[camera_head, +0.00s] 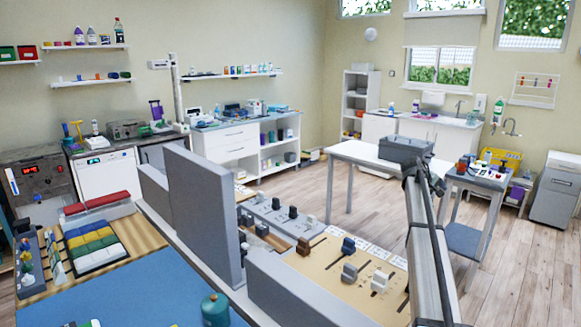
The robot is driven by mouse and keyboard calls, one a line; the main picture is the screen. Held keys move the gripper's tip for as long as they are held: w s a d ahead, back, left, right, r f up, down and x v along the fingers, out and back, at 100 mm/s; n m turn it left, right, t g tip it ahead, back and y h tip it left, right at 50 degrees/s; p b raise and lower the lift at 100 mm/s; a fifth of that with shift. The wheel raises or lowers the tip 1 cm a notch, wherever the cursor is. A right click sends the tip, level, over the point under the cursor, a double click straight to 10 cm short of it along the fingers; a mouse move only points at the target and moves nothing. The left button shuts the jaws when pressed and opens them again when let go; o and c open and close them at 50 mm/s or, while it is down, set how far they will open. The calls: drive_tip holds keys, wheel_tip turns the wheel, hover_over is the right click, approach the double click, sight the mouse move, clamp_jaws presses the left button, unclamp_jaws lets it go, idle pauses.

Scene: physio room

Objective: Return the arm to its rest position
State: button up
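My arm (430,265) shows at the lower right as a long pale grey link with a dark bar along it. It rises from the bottom edge over the right end of the bench with the sliders. Its dark upper end (411,168) appears in front of a white table and a grey bin (405,148). I cannot make out separate fingers there, so the opening of my gripper is unclear. I see nothing clearly held.
Grey upright panels (203,215) stand along the near bench. Beside them is a wooden board (335,285) with slider knobs. A blue mat (130,285) bears a teal canister (215,309). The wooden floor (300,205) between the benches and the white table is clear.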

drive_tip(key=s+d+f+n, duration=0.1)
drive_tip(key=s+d+f, duration=0.35)
drive_tip(key=f, duration=0.25)
drive_tip(key=s+d+f+n+g, duration=0.1)
drive_tip(key=s+d+f, duration=0.2)
drive_tip(key=d+f, duration=0.35)
drive_tip(key=s+d+f+n, duration=0.2)
drive_tip(key=s+d+f, duration=0.1)
drive_tip(key=f, duration=0.6)
drive_tip(key=s+f+n, duration=0.1)
drive_tip(key=s+f, duration=0.7)
drive_tip(key=f, duration=0.3)
drive_tip(key=s+f+n, duration=0.2)
drive_tip(key=s+f, duration=0.5)
drive_tip(key=f, duration=0.5)
drive_tip(key=s+a+f+m+g+y, duration=0.1)
drive_tip(key=s+a+f+m+y, duration=0.1)
drive_tip(key=s+a+f, duration=0.55)
drive_tip(key=s+a+f+m+g+y, duration=0.1)
drive_tip(key=s+a+f+m+g, duration=0.3)
drive_tip(key=a, duration=0.6)
drive_tip(key=s+a+f+t+y, duration=0.15)
drive_tip(key=s+a+f, duration=0.25)
drive_tip(key=s+a, duration=0.4)
drive_tip(key=s+a+m+g+y, duration=0.4)
drive_tip(key=s+a+m+g, duration=0.2)
drive_tip(key=s+a, duration=1.9)
drive_tip(key=s, duration=0.4)
drive_tip(key=shift+s+a+f, duration=0.2)
drive_tip(key=shift+a+f, duration=0.2)
